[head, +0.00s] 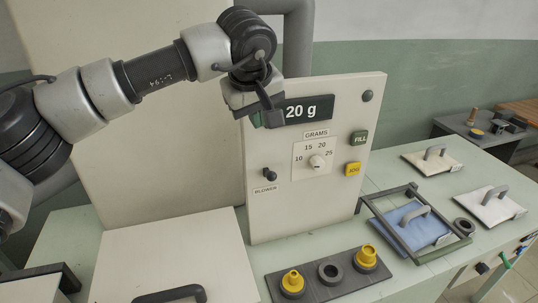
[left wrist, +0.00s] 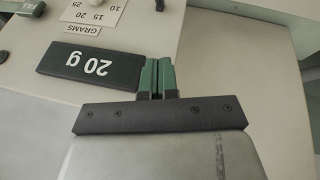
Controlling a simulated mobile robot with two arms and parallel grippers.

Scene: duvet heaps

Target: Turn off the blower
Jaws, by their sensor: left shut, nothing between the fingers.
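The blower switch (head: 269,174) is a small dark lever with a rounded end on the front of the cream machine panel (head: 345,215), above the BLOWER label (head: 265,190). Whether it is set on or off I cannot tell. My left gripper (head: 266,116) is shut and empty, above the switch and apart from it, at the left end of the display (head: 308,109) reading "20 g". In the left wrist view its green-tipped fingers (left wrist: 157,76) are together beside the display (left wrist: 90,66); the switch (left wrist: 160,5) shows at the top edge. My right gripper is not in view.
The panel also carries a grams dial (head: 317,162), a green FILL button (head: 360,138), a yellow button (head: 353,169) and a dark knob (head: 368,96). Yellow nozzles (head: 292,281) stand on a dark rack in front. A frame (head: 405,255) over blue cloth lies at right.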

